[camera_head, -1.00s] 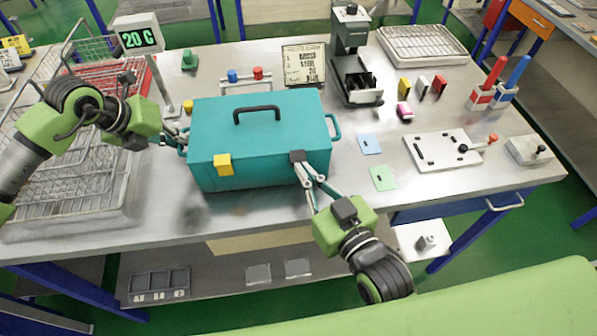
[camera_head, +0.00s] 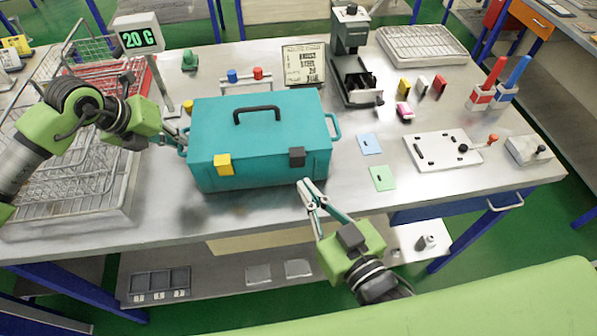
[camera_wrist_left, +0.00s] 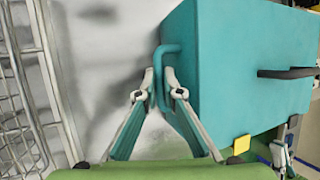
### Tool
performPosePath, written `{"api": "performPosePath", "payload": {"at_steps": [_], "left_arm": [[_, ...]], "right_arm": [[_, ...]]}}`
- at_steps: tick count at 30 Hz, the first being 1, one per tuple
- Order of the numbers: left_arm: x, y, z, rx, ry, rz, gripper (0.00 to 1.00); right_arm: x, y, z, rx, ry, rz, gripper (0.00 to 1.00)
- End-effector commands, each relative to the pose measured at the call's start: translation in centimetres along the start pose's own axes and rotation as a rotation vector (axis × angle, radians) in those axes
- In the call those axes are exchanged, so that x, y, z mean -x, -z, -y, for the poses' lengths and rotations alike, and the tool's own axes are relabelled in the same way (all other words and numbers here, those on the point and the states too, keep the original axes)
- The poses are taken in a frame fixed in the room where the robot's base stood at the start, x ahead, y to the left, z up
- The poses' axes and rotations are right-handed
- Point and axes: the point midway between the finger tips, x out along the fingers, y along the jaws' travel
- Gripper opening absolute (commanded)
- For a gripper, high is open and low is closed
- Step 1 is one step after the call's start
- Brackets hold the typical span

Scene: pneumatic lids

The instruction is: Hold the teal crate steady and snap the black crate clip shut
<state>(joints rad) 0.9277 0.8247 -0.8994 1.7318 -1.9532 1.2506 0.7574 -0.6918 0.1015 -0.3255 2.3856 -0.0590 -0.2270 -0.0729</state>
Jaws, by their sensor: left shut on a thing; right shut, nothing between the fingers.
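The teal crate (camera_head: 258,135) stands on the metal table with its lid down and a black handle (camera_head: 257,113) on top. On its front are a yellow clip (camera_head: 223,165) at the left and a black clip (camera_head: 297,157) at the right; the black clip lies flat against the front. My left gripper (camera_head: 182,142) is shut on the crate's left side handle, which the left wrist view shows between the fingertips (camera_wrist_left: 161,88). My right gripper (camera_head: 306,184) is shut and empty, just in front of and below the black clip, apart from the crate.
Wire baskets (camera_head: 95,185) stand to the left. A blue card (camera_head: 369,143) and a green card (camera_head: 382,178) lie right of the crate, with a white plate (camera_head: 440,149) beyond. A black-and-grey device (camera_head: 352,60) stands behind. The table's front edge is clear.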

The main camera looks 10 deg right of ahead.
Motion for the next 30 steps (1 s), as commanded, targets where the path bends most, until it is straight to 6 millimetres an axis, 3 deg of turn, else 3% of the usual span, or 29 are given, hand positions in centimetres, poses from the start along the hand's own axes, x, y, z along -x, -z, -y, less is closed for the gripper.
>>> {"api": "performPosePath", "payload": {"at_steps": [14, 30], "left_arm": [[0.1, -0.1, 0.0, 0.001, 0.001, 0.002, 0.0], [0.1, -0.1, 0.0, 0.001, 0.001, 0.002, 0.0]], "right_arm": [[0.8, -0.1, 0.1, 0.0, 0.0, 0.001, 0.0], [7.1, -0.1, 0.1, 0.0, 0.0, 0.003, 0.0]]}}
